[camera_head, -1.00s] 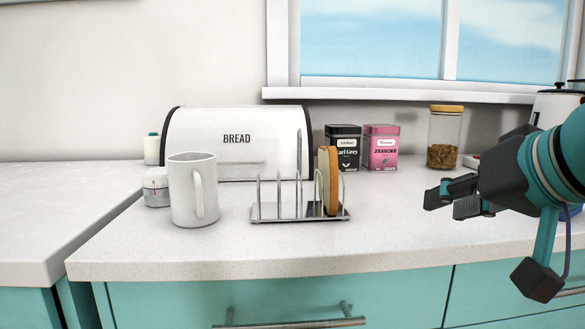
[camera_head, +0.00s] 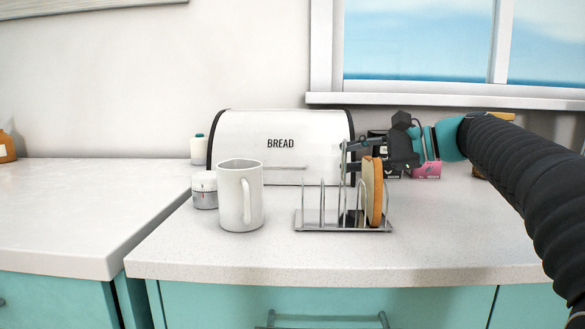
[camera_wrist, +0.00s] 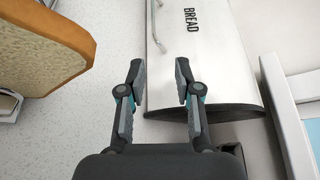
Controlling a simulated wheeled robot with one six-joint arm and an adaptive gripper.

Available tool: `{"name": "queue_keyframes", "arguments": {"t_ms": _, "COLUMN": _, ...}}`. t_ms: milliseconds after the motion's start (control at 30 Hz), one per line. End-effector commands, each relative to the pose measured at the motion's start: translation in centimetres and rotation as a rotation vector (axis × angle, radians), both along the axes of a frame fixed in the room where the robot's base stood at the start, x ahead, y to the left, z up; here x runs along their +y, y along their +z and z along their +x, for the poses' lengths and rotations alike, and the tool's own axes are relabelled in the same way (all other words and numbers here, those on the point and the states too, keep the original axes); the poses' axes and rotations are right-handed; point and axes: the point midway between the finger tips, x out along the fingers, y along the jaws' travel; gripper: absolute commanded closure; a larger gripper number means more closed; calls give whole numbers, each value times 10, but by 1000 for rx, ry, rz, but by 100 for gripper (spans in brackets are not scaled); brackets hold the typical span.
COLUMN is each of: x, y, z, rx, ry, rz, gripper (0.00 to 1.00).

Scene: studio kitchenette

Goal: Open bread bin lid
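The white bread bin (camera_head: 240,135) with black ends stands against the wall, its lid down with the word BREAD upright on it. A thin metal handle (camera_head: 278,168) runs along the lid's lower front; it also shows in the wrist view (camera_wrist: 154,24). My gripper (camera_head: 349,158) is at the bin's right end, behind the toast rack. In the wrist view my gripper (camera_wrist: 161,78) is open and empty, its fingertips near the bin's right end and short of the handle. I cannot tell whether a finger touches the bin.
The metal toast rack (camera_head: 310,229) holding bread (camera_head: 374,190) stands close in front of my gripper. A white mug (camera_head: 235,200) and a small jar (camera_head: 204,192) stand front left of the bin. Tea tins (camera_head: 428,170) sit right, partly hidden by my arm.

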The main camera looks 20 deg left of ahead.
Motion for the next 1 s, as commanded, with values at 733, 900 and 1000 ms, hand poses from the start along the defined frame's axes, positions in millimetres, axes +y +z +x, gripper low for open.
{"name": "queue_keyframes", "arguments": {"t_ms": 733, "x": 92, "y": -26, "z": 0, "rx": 33, "ry": 83, "rz": 24, "gripper": 67}}
{"name": "queue_keyframes", "arguments": {"t_ms": 900, "x": 117, "y": -32, "z": 3, "rx": 32, "ry": 81, "rz": 25, "gripper": 67}}
{"name": "queue_keyframes", "arguments": {"t_ms": 1000, "x": 127, "y": -34, "z": 4, "rx": 31, "ry": 81, "rz": 25, "gripper": 67}}
